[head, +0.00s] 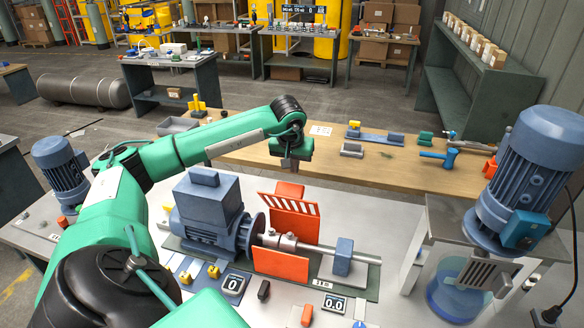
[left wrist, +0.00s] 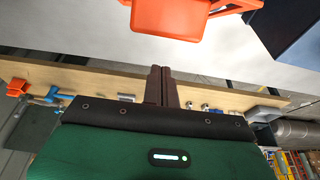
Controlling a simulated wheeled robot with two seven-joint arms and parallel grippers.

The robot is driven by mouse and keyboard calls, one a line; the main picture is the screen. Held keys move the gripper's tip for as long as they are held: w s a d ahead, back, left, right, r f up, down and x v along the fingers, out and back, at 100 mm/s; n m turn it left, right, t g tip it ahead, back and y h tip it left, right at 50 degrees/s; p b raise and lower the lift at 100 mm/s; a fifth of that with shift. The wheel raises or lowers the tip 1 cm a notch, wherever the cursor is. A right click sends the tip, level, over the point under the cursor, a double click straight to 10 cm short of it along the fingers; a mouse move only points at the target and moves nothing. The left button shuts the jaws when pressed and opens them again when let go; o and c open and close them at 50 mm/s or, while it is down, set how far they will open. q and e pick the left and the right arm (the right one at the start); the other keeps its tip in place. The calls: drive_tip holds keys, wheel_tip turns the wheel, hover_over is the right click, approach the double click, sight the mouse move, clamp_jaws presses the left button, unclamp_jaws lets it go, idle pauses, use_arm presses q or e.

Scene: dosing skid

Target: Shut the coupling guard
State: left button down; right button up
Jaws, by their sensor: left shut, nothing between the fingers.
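The orange coupling guard (head: 290,222) stands open around the shaft beside the blue motor (head: 208,210). Its slotted rear part is raised behind the shaft, and a plain orange panel (head: 281,263) stands in front. The metal coupling (head: 284,242) shows uncovered between them. My left gripper (head: 290,166) is above and just behind the raised part, apart from it in the head view. In the left wrist view my left gripper (left wrist: 162,72) is shut and empty, with an orange part of the guard (left wrist: 175,18) at the top edge. My right gripper is out of view.
A blue bearing block (head: 343,257) carries the shaft on the right. A blue vertical motor (head: 533,165) stands on a grey stand further right. Displays and small knobs line the front. A wooden bench (head: 350,168) with tools runs behind the skid.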

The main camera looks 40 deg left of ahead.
sight(292, 198)
use_arm(q)
drive_tip(key=shift+s+d+f+p, duration=0.3)
drive_tip(key=shift+s, duration=0.2)
drive_tip(key=shift+s+d+f+p, duration=0.25)
drive_tip(key=shift+s+d+f, duration=0.05)
drive_tip(key=shift+s, duration=0.2)
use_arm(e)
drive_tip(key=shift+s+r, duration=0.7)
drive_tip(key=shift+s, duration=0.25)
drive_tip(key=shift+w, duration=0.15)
